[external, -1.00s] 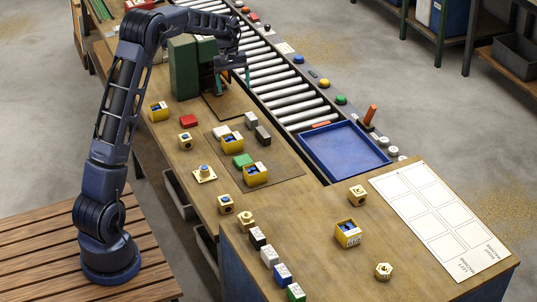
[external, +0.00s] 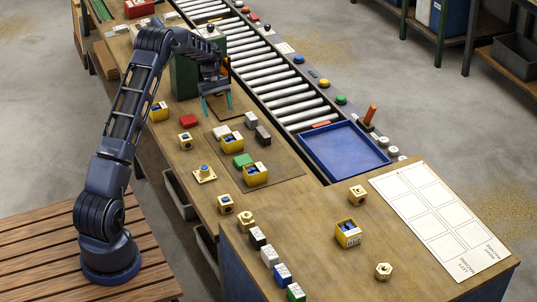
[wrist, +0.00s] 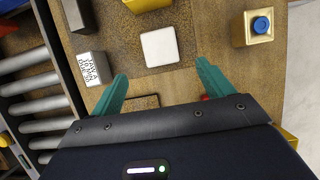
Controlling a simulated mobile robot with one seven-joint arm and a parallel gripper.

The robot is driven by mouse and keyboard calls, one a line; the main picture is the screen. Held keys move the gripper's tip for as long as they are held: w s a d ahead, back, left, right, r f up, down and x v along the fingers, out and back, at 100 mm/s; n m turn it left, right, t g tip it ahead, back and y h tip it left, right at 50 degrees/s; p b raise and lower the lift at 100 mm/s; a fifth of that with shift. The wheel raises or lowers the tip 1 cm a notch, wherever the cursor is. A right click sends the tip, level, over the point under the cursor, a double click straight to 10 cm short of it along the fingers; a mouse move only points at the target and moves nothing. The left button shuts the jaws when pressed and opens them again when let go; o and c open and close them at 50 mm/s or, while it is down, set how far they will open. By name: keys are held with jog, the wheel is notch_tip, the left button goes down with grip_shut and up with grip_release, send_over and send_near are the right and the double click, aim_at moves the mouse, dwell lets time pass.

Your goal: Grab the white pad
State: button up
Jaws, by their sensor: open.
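The white pad (wrist: 160,47) is a small flat square in the wrist view, lying at the edge of a brown mat, just beyond my fingertips and between their lines. In the external view the white pad (external: 220,131) lies at the mat's far left corner, beside a yellow block. My gripper (external: 217,106) hangs above the bench beyond the pad, with teal fingers pointing down. In the wrist view my gripper (wrist: 162,71) is open, with nothing between its fingers.
A grey lettered block (wrist: 95,68) stands left of the pad, and a brass block with a blue button (wrist: 260,28) to its right. A red block (external: 189,121) lies nearby. A green machine (external: 184,75) stands behind; the roller conveyor (external: 290,100) runs to the right.

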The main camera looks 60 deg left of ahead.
aim_at(222, 130)
jog(key=x, duration=0.8)
jog(key=shift+d, duration=0.35)
jog(key=shift+c, duration=0.4)
jog(key=c, duration=1)
